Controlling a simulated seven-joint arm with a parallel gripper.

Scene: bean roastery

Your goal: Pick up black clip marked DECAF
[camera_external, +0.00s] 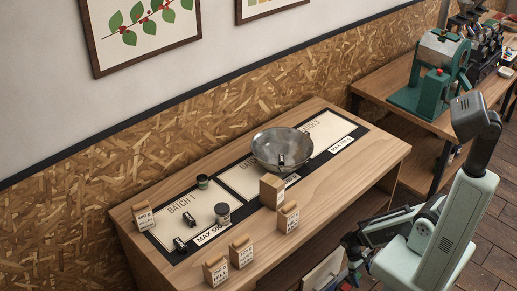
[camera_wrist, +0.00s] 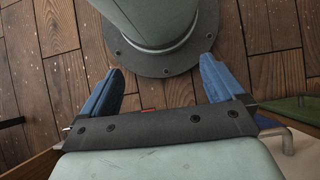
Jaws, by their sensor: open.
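Small black clips show in the external view: one (camera_external: 180,245) lies at the front left of the BATCH 1 panel, another (camera_external: 281,160) is inside the metal bowl (camera_external: 264,153). The lettering on the clips is too small to read, so I cannot tell which is marked DECAF. My gripper (camera_external: 352,272) is low beside the table's front right, well away from the clips. In the wrist view my gripper (camera_wrist: 160,88) has its blue fingers apart with nothing between them, above the wooden floor.
Labelled bags (camera_external: 241,252) stand along the table's (camera_external: 350,175) front, with another (camera_external: 143,215) at the left end. A green roasting machine (camera_external: 432,95) is on the far table.

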